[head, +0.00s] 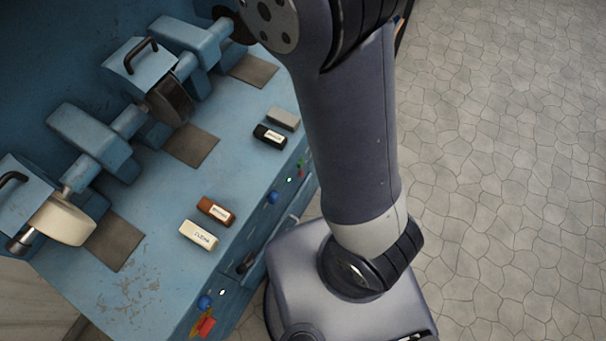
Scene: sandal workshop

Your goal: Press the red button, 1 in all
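A red button (206,327) on a worn yellow patch sits low on the front panel of the blue machine bench (150,285), near the bottom edge of the head view. A small red spot (300,174) shows farther along the same front panel, partly beside my arm; I cannot tell what it is. My gripper is not in view. My arm rises from my base to the right of the bench and leaves the picture at the top.
A blue knob (205,302) and a small white light (222,292) are just above the red button. Another blue knob (272,197) is farther along. Several blocks, including a brown block (216,211), lie on the benchtop. Tiled floor (500,180) at right is clear.

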